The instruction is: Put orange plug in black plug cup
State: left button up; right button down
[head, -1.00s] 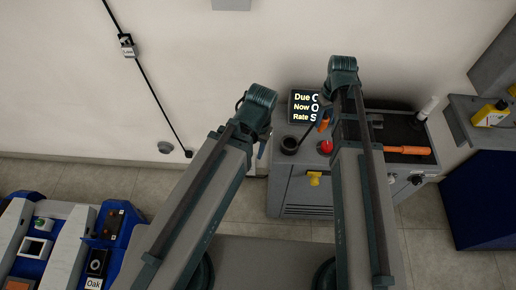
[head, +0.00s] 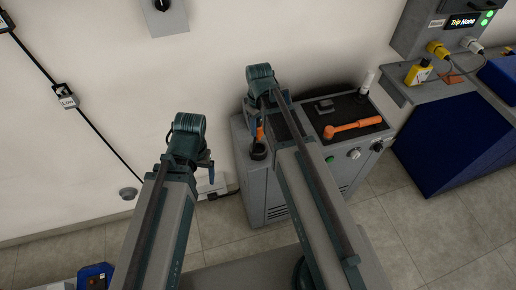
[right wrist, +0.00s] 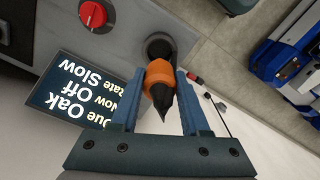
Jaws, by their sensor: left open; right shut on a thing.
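The orange plug (right wrist: 158,73), with a dark pointed end toward the camera, is between the fingers of my right gripper (right wrist: 159,78), which is shut on it. In the head view the plug (head: 260,133) shows just above the black plug cup (head: 258,152) on the grey cabinet. In the right wrist view the plug overlaps the near rim of the round black cup (right wrist: 159,43); I cannot tell whether its far end is inside. My left gripper (head: 206,163) is open and empty, left of the cabinet, partly hidden by its arm.
The grey cabinet (head: 262,188) carries a dark tray with an orange-handled tool (head: 352,128) and a white cylinder (head: 367,82). A red knob (right wrist: 93,14) and a text screen (right wrist: 75,92) are beside the cup. A blue-sided bench (head: 455,135) stands to the right.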

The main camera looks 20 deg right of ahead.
aim_at(259, 137)
notch_tip(259, 137, down, 6)
jog(key=b, duration=0.4)
jog(key=shift+r+b, duration=0.25)
jog(key=shift+b, duration=0.05)
jog(key=shift+f, duration=0.1)
notch_tip(259, 137, down, 4)
jog(key=b, duration=0.3)
jog(key=shift+r+b, duration=0.25)
jog(key=shift+b, duration=0.1)
jog(key=shift+f, duration=0.2)
jog(key=shift+c, duration=1.9)
grip_release()
jog(key=shift+r, duration=0.1)
jog(key=shift+r, duration=0.1)
